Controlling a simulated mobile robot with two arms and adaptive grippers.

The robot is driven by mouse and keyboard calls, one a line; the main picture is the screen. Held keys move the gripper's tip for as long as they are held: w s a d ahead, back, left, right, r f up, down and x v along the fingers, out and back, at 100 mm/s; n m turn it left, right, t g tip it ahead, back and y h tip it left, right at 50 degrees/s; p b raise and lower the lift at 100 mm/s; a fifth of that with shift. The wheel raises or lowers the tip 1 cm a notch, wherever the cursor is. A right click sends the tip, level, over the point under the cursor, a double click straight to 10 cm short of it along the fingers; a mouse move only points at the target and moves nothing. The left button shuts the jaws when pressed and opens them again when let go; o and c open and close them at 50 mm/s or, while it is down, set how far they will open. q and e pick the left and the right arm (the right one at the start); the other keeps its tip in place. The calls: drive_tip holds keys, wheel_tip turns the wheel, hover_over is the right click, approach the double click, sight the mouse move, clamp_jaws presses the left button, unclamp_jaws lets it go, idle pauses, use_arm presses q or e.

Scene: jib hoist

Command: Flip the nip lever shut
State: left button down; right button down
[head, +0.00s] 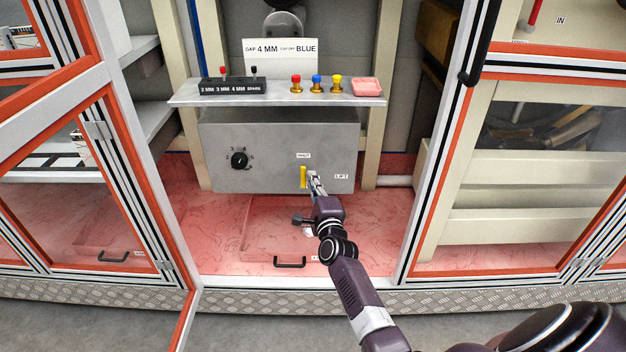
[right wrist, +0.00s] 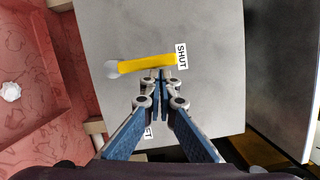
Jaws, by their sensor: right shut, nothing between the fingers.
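The yellow nip lever (head: 303,177) stands upright on the front of the grey box (head: 222,152). It points up at the SHUT label (head: 303,155). In the right wrist view the lever (right wrist: 145,64) has a round grey hub (right wrist: 112,69) at one end and the SHUT label (right wrist: 181,56) just past the other. My right gripper (head: 311,176) is shut and empty, just right of the lever. In the right wrist view its fingertips (right wrist: 160,76) meet the lever's edge; I cannot tell whether they touch it. My left gripper is not in view.
A black knob (head: 239,160) sits on the box's left side. A shelf (head: 275,98) above holds coloured knobs and a pink dish (head: 366,86). An open framed door (head: 122,170) stands at left.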

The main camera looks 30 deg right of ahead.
drive_tip(key=shift+a, duration=0.15)
drive_tip(key=v, duration=1.2)
